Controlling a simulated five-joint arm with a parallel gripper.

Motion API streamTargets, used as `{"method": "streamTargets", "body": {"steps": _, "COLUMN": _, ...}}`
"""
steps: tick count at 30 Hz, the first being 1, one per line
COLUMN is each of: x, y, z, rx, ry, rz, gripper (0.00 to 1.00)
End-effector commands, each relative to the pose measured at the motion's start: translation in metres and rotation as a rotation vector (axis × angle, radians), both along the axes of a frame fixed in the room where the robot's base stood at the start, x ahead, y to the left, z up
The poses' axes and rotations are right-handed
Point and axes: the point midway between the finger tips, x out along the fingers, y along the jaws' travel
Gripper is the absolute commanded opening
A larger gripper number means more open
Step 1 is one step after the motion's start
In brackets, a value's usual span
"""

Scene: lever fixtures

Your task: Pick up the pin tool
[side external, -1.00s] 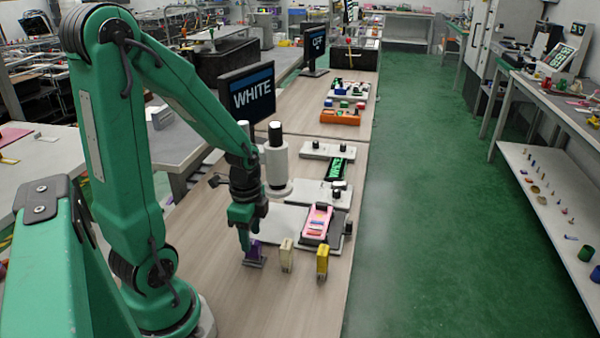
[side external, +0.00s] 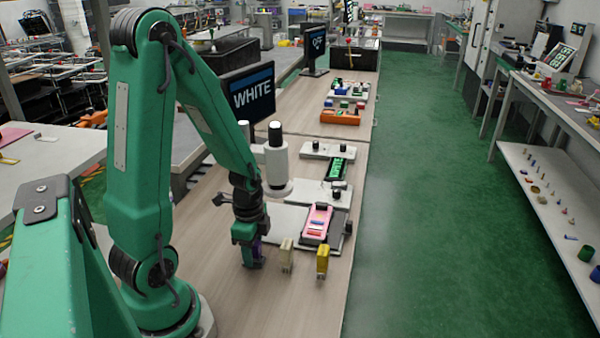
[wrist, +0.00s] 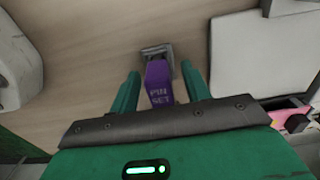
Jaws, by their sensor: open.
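The pin tool is a purple block (wrist: 158,85) lettered "PIN SET", with a grey metal end at its far side, in the wrist view. It stands on the wooden table. My gripper (wrist: 158,90) is open, with one green finger on each side of the purple block and a visible gap at each side. In the side external view my gripper (side external: 248,252) is low at the table and hides much of the purple tool (side external: 258,252).
A cream tool (side external: 287,254) and a yellow tool (side external: 322,261) stand in a row to the right. Behind them is a pink tray (side external: 317,221) with coloured pieces. A white cylinder fixture (side external: 276,165) and a screen reading "WHITE" (side external: 252,94) stand farther back.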

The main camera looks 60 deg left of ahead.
Motion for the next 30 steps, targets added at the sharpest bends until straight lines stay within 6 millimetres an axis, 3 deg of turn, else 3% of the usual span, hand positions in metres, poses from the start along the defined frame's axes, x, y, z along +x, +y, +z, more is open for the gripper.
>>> {"method": "streamTargets", "body": {"steps": 11, "x": 0.0, "y": 0.0, "z": 0.0003, "rx": 0.0, "ry": 0.0, "rz": 0.0, "gripper": 0.47}}
{"method": "streamTargets", "body": {"steps": 18, "x": 0.0, "y": 0.0, "z": 0.0003, "rx": 0.0, "ry": 0.0, "rz": 0.0, "gripper": 0.02}}
{"method": "streamTargets", "body": {"steps": 19, "x": 0.0, "y": 0.0, "z": 0.0003, "rx": 0.0, "ry": 0.0, "rz": 0.0, "gripper": 0.0}}
{"method": "streamTargets", "body": {"steps": 30, "x": 0.0001, "y": 0.0001, "z": 0.0017, "rx": 0.0, "ry": 0.0, "rz": 0.0, "gripper": 0.0}}
